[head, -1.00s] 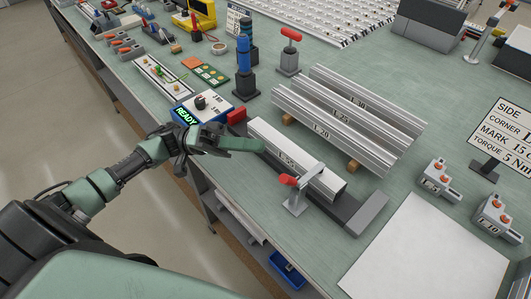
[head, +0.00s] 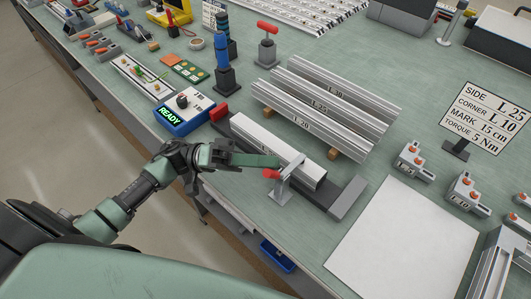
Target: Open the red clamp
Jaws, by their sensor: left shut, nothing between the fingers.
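The clamp has a red handle tip (head: 270,174) and a grey metal bracket (head: 284,190). It stands at the near side of a grey fixture (head: 347,198), its arm reaching over a silver profile (head: 305,172) lying in the fixture. My left gripper (head: 276,161) comes in from the left in the head view. It is shut and empty, its green fingertips just behind and above the red handle in the picture. I cannot tell whether they touch the clamp. The gripper hides part of the profile and its label. My right gripper is not in view.
More labelled profiles (head: 325,110) lie behind the fixture. A blue box reading READY (head: 187,112) stands at the left, a red-topped stand (head: 267,45) further back. A white sheet (head: 400,245) covers the front right. Small grey blocks (head: 413,163) and a text sign (head: 487,118) stand right.

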